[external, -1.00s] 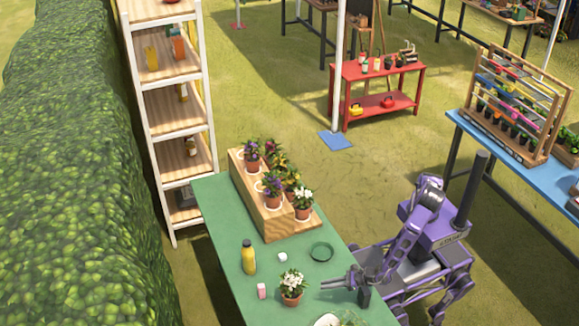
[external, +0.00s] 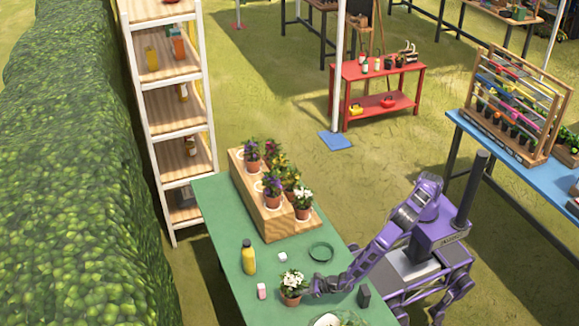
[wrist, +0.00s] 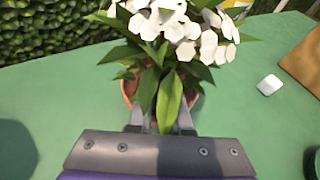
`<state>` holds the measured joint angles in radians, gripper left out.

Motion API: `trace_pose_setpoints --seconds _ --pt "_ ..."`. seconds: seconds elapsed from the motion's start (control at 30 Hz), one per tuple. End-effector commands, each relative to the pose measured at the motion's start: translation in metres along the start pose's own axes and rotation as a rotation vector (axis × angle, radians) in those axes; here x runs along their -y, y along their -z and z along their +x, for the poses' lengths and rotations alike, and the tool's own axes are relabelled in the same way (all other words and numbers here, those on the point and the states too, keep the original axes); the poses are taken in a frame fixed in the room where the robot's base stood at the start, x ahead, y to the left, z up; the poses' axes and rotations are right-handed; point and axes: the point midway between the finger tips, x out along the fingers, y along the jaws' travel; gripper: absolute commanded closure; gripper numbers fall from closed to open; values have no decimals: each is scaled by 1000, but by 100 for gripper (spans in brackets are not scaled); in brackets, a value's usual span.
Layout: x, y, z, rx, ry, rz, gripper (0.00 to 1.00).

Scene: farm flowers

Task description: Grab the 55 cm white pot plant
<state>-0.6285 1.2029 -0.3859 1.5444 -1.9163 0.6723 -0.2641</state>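The white-flowered pot plant (external: 291,298) stands upright on the green table, in a terracotta pot with green leaves. In the wrist view the plant (wrist: 190,35) fills the top middle, and its leaves cover much of the pot. My gripper (external: 311,288) is at the right side of this pot, low over the table. In the wrist view my gripper's two fingers (wrist: 161,118) are apart and reach to the pot's near side. Leaves hang between them and hide the fingertips, so I cannot tell whether they touch the pot. A second white-flowered plant (external: 303,204) stands on the wooden step stand.
The green table (external: 226,230) also bears a yellow bottle (external: 249,257), a pink block (external: 262,291), a white block (external: 283,257) and a green saucer (external: 321,251). The wooden stand (external: 279,227) holds several potted plants. A dark block (external: 364,296) stands under my arm.

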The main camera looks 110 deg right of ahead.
Motion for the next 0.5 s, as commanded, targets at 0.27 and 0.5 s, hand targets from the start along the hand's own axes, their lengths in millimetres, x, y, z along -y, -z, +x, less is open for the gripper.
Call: trace_pose_setpoints --seconds 0.27,0.5 --pt "0 0 8 -1 0 1 83" --pt "0 0 8 0 0 1 100"
